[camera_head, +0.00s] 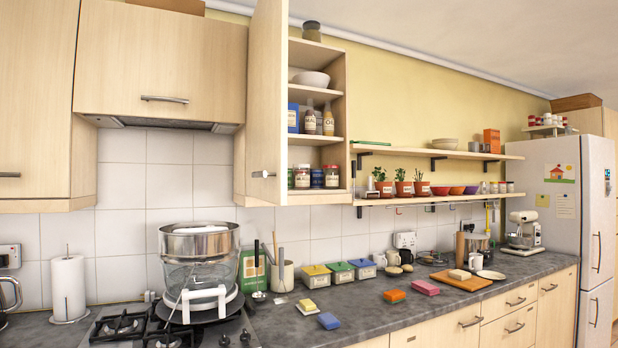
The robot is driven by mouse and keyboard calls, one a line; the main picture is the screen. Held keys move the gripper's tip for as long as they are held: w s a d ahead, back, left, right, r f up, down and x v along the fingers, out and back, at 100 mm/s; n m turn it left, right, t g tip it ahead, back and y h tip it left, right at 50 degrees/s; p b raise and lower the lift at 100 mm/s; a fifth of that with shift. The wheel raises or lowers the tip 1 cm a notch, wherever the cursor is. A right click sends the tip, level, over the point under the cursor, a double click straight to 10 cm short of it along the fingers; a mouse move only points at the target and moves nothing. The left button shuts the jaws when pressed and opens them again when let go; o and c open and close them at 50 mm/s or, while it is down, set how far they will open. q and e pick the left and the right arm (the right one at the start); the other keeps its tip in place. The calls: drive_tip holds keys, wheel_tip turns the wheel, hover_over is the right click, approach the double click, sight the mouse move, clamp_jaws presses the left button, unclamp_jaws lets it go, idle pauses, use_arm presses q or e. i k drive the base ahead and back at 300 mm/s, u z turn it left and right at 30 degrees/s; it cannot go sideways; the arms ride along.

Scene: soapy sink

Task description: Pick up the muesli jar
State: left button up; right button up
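No jar can be read for certain as the muesli jar. The open wall cupboard (341,105) holds several jars that could be it. Two tall jars with pale labels, a left one (310,121) and a right one (328,122), stand on its middle shelf beside a blue box (293,118). Shorter jars (302,177) stand in a row on its bottom shelf. A dark-lidded jar (311,31) stands on top of the cupboard. The labels are too small to read surely. Neither of my grippers is in view.
The open cupboard door (266,100) juts forward at the cupboard's left. A large glass cooker (200,262) stands on the hob. Potted plants (403,188) line the shelf at right.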

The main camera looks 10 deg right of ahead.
sight(300, 175)
drive_tip(key=z, duration=0.6)
drive_tip(key=i, duration=0.75)
drive_tip(key=z, duration=0.9)
drive_tip(key=i, duration=0.95)
drive_tip(key=u, duration=0.35)
drive_tip(key=i, duration=0.95)
drive_tip(key=u, duration=0.6)
